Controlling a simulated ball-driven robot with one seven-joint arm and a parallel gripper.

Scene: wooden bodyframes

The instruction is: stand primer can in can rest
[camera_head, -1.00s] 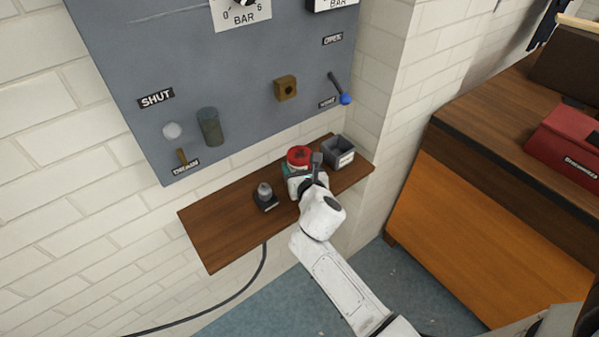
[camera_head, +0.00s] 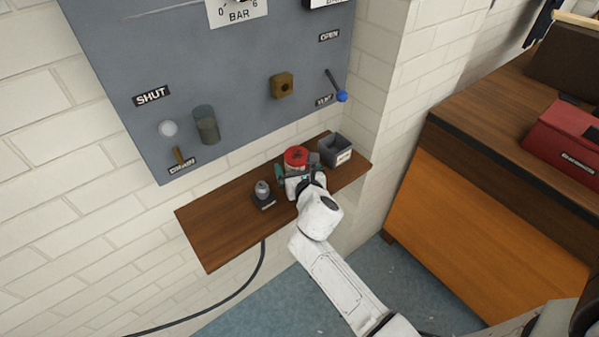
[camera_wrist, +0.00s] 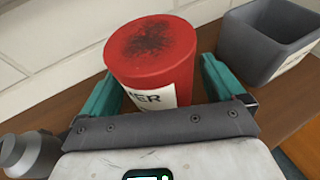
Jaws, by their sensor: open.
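The primer can is a red cylinder (camera_head: 296,155) with a dark-smudged top and a white label ending in "ER". It is upright at the back of the wooden shelf, and it fills the middle of the wrist view (camera_wrist: 152,55). My gripper (camera_head: 297,170) is open, with one teal finger on each side of the can in the wrist view (camera_wrist: 160,82). I cannot tell whether the fingers touch it. The can's foot is hidden behind my gripper, so what it stands on does not show. I cannot make out a can rest for certain.
A grey open-topped box (camera_head: 335,150) with a label stands close right of the can. A grey bottle-like item on a dark base (camera_head: 263,193) stands to the left. The shelf's left part (camera_head: 212,228) is clear. The wall panel (camera_head: 235,70) rises behind.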

